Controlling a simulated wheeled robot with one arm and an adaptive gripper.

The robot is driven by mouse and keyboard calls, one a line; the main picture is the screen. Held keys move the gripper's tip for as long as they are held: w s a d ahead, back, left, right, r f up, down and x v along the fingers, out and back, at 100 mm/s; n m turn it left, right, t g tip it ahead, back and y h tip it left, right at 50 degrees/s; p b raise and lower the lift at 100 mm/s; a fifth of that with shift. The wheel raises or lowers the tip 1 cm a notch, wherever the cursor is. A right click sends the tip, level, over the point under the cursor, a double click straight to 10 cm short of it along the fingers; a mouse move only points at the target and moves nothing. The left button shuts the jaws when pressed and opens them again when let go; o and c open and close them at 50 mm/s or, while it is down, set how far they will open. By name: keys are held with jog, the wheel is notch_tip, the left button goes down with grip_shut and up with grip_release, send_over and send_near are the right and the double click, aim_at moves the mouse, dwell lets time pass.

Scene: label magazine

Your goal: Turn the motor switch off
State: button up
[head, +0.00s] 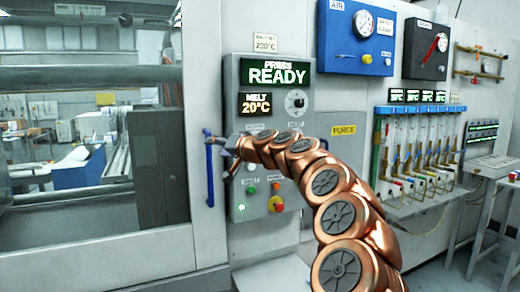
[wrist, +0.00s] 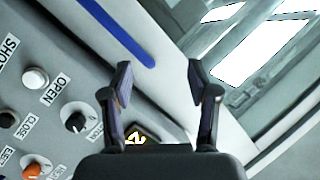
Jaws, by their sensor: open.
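In the wrist view a black rotary knob with a white pointer (wrist: 75,117) sits on the grey control panel, left of my gripper. In the head view my gripper (head: 222,143) is at the left edge of the control panel (head: 236,120), near the blue handle. My arm covers the middle of the panel there, and I cannot make out the knob.
A blue handle bar (head: 210,172) stands left of the panel; it also shows in the wrist view (wrist: 115,30). Near the knob are a white button (wrist: 35,78), a black button (wrist: 8,119) and an orange button (wrist: 37,166). The panel display (head: 276,73) reads "PRESS READY".

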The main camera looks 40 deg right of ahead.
jog(key=s+d+f+m+h, duration=0.1)
jog(key=s+d+m+h, duration=0.15)
jog(key=d, duration=0.65)
jog(key=s+d+f+m+h, duration=0.1)
jog(key=s+d+m+h, duration=0.15)
jog(key=d, duration=0.65)
jog(key=p+x, duration=0.1)
jog(key=x, duration=0.7)
jog(key=shift+r+n+t+h, duration=0.3)
jog(key=shift+r+h, duration=0.1)
jog(key=shift+r, duration=0.15)
jog(key=shift+w, duration=0.2)
jog(key=shift+c, duration=0.3)
grip_shut()
